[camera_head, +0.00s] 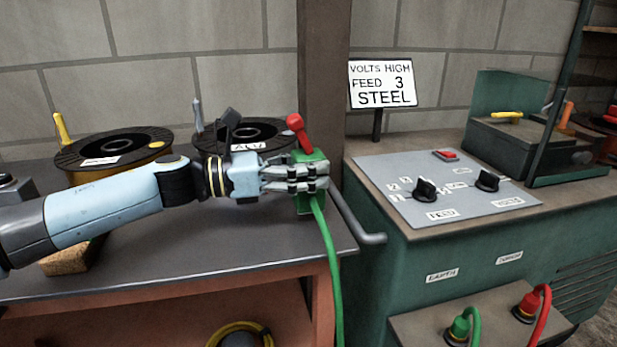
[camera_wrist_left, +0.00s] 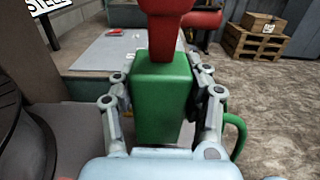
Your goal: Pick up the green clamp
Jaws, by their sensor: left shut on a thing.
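The green clamp (camera_head: 309,203) is a green block with a red lever on top and a green cable hanging from it. It is at the right end of the dark bench top in the head view. My left gripper (camera_head: 318,180) reaches it from the left and is shut on it. In the left wrist view the green block (camera_wrist_left: 160,95) stands upright between the two fingers, with the red lever (camera_wrist_left: 167,20) above it. Whether its underside touches the bench is hidden. My right gripper is not in view.
Two black reels (camera_head: 115,148) stand behind my left arm on the bench (camera_head: 200,262). A green machine with a grey control panel (camera_head: 440,190) stands to the right. A grey bent bar (camera_head: 360,225) juts beside the clamp. A sign (camera_head: 382,84) reads "VOLTS HIGH FEED 3 STEEL".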

